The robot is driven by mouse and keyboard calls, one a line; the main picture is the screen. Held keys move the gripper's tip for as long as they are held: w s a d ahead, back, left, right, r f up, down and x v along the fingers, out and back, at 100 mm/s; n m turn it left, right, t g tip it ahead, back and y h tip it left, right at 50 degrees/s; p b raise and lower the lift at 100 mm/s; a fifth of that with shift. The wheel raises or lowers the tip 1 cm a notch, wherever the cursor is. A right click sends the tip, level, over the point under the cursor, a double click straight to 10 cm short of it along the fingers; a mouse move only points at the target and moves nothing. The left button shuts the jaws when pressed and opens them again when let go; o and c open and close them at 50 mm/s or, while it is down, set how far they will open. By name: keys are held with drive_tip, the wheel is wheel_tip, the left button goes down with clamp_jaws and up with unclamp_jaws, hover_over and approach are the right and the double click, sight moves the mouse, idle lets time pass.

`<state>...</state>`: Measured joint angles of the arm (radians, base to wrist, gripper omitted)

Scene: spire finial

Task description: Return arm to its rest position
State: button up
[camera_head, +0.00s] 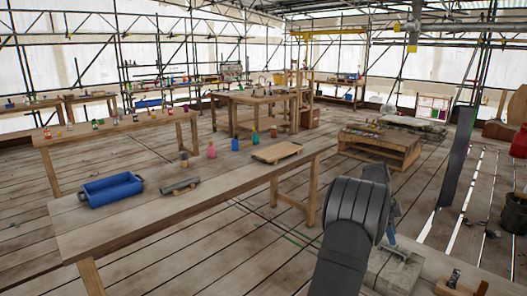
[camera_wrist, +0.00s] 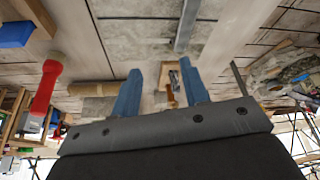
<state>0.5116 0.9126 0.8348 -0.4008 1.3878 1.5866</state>
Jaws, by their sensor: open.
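My gripper (camera_wrist: 161,84) shows in the wrist view as two blue fingers standing wide apart, with nothing held between them. Beyond the gap lies a small wooden piece (camera_wrist: 166,74) with a metal part on it, apart from the fingers as far as I can tell. In the head view my dark arm rises at the lower middle right and hides most of the gripper. Only a bluish-grey part of it shows beside the arm, above a grey stone block (camera_head: 388,276). No object named in the task shows, as the task names only the arm.
A long wooden bench (camera_head: 230,190) at left carries a blue bin (camera_head: 111,188), a grey cylinder and bottles. A low wooden table (camera_head: 378,150) stands behind my arm. The wrist view shows a grey slab (camera_wrist: 145,38), a red-handled tool (camera_wrist: 44,90) and a wooden cylinder (camera_wrist: 92,89).

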drive_tip(key=w+a+f+n+t, duration=0.1)
drive_tip(key=w+a+f+n, duration=0.15)
drive_tip(key=a, duration=0.45)
drive_tip(key=w+a+f+n+t, duration=0.1)
drive_tip(key=w+a+f+n, duration=0.1)
drive_tip(key=w+a+n, duration=0.3)
drive_tip(key=s+a+f+n+t, duration=0.1)
drive_tip(key=s+a+f+n, duration=0.1)
drive_tip(key=a+f+n, duration=0.2)
drive_tip(key=s+a+f+n+t+y, duration=0.1)
drive_tip(key=a+f, duration=0.4)
drive_tip(key=a, duration=0.5)
drive_tip(key=shift+s+f+n+t, duration=0.25)
drive_tip(key=shift+s+n+t, duration=0.55)
drive_tip(key=shift+s+n, duration=0.4)
drive_tip(key=shift+w, duration=0.2)
drive_tip(key=w+d+r+m+g, duration=0.1)
drive_tip(key=d+r+m+g, duration=0.1)
drive_tip(key=d+r+m, duration=0.3)
drive_tip(key=w+d+r+m+g+h, duration=0.1)
drive_tip(key=d+r+m, duration=0.4)
drive_tip(key=d, duration=0.6)
drive_tip(key=shift+w+r+m+g, duration=0.35)
drive_tip(key=shift+w+r+g, duration=0.1)
drive_tip(key=shift+r+g, duration=0.05)
